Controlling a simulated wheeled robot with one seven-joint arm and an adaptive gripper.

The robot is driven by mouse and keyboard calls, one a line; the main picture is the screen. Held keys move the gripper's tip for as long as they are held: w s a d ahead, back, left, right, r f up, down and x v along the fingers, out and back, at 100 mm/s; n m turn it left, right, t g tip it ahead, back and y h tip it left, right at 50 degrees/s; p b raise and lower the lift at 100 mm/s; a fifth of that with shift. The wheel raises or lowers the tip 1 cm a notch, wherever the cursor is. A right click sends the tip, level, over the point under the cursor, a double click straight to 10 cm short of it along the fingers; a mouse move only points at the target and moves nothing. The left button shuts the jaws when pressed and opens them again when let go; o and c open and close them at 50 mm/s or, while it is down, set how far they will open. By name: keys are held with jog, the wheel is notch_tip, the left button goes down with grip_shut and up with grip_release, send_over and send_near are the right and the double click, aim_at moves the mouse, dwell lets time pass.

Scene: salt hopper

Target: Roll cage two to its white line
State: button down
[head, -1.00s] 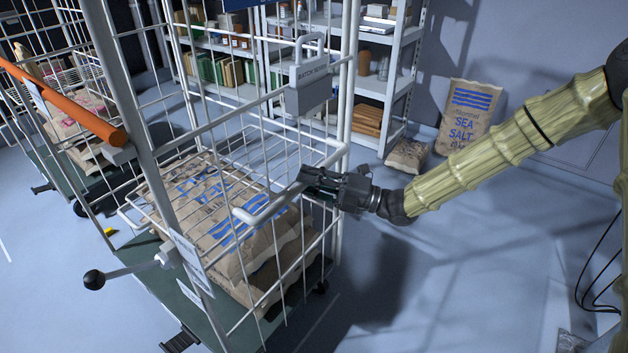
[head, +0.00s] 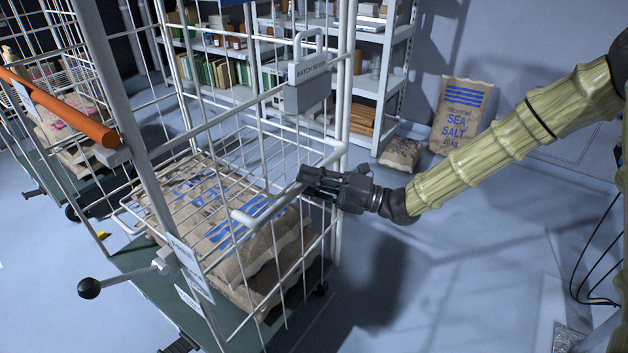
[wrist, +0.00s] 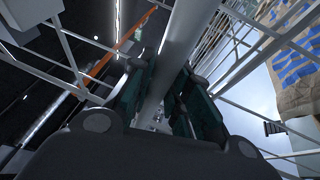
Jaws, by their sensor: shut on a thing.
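A white wire cage (head: 152,150) on a green base (head: 130,263) fills the left and middle of the head view. Brown paper sacks with blue print (head: 215,205) lie stacked in it. I cannot read a cage number. My gripper (head: 306,180) is shut on a white tube of the cage's near side; in the wrist view the fingers (wrist: 160,100) are on either side of the pale bar (wrist: 183,45). A thin pale line (head: 312,325), perhaps a floor marking, shows beside the base, lower right.
Another loaded cage (head: 60,110) stands at the left. An orange bar (head: 60,108) crosses there. A lever with a black knob (head: 89,288) sticks out. Shelves (head: 376,85), a small sack (head: 401,154) and an upright sea salt sack (head: 461,115) are behind. Floor at right is mostly clear.

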jog(key=c, duration=1.5)
grip_release()
jog(key=shift+w+a, duration=0.15)
jog(key=shift+a, duration=0.1)
jog(key=shift+o, duration=0.9)
jog(key=shift+w+a, duration=0.1)
jog(key=shift+a, duration=0.1)
jog(key=shift+d, duration=0.3)
jog(key=v, duration=1.2)
